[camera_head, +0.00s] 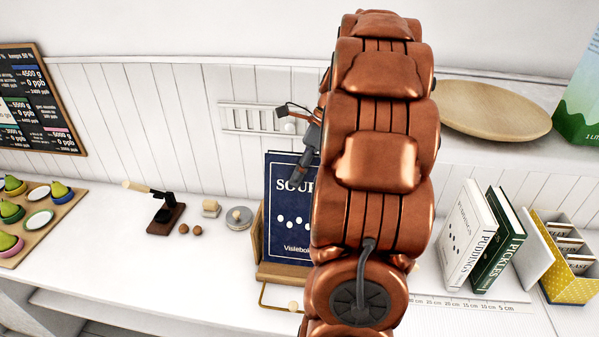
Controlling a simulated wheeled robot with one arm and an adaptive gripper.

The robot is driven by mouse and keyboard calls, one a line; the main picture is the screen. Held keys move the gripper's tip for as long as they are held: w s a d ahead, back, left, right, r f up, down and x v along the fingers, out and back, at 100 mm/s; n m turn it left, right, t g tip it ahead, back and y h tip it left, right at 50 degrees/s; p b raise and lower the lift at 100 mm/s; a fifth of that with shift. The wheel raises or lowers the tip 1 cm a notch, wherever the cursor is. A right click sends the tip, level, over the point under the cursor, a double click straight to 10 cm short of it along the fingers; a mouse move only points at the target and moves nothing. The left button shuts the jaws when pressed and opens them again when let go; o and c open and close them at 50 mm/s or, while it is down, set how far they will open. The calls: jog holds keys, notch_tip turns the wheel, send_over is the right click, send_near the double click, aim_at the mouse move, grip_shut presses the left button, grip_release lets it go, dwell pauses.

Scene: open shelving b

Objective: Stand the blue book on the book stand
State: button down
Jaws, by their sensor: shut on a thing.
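The blue book (290,210), with white "SOUP" lettering and white dots, stands upright with a slight backward lean. It is at the wooden book stand (285,274), whose front ledge and left side show around its lower edge. My gripper (302,168) is shut on the book near its upper right part, with dark fingers pointing down and left. My copper-coloured arm hides the book's right side and the right part of the stand. I cannot tell whether the book's bottom rests fully on the ledge.
Left of the stand are a round metal tin (239,217), two small brown balls and a dark wooden stand (166,216). A white book (467,238), a green book (500,243) and a yellow card box (572,285) stand right of my arm. A wooden plate (495,110) sits on the upper shelf.

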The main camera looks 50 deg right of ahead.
jog(key=f+b, duration=0.1)
jog(key=f, duration=0.1)
jog(key=f+b, duration=0.1)
jog(key=f, duration=0.1)
jog(key=d+f+b, duration=0.1)
jog(key=b, duration=0.1)
jog(key=shift+w+f, duration=0.4)
jog(key=shift+d+f+p, duration=0.1)
jog(key=shift+d+p, duration=0.05)
jog(key=shift+p, duration=0.3)
jog(key=shift+w+d+f, duration=0.2)
jog(key=shift+d+f, duration=0.05)
jog(key=shift+f, duration=0.4)
jog(key=shift+w+d+f, duration=0.15)
jog(key=shift+d+f, duration=0.05)
jog(key=shift+f, duration=0.4)
jog(key=c, duration=0.8)
grip_release()
jog(key=shift+o, duration=0.2)
jog(key=shift+d, duration=0.1)
jog(key=v, duration=0.7)
jog(key=shift+r, duration=0.2)
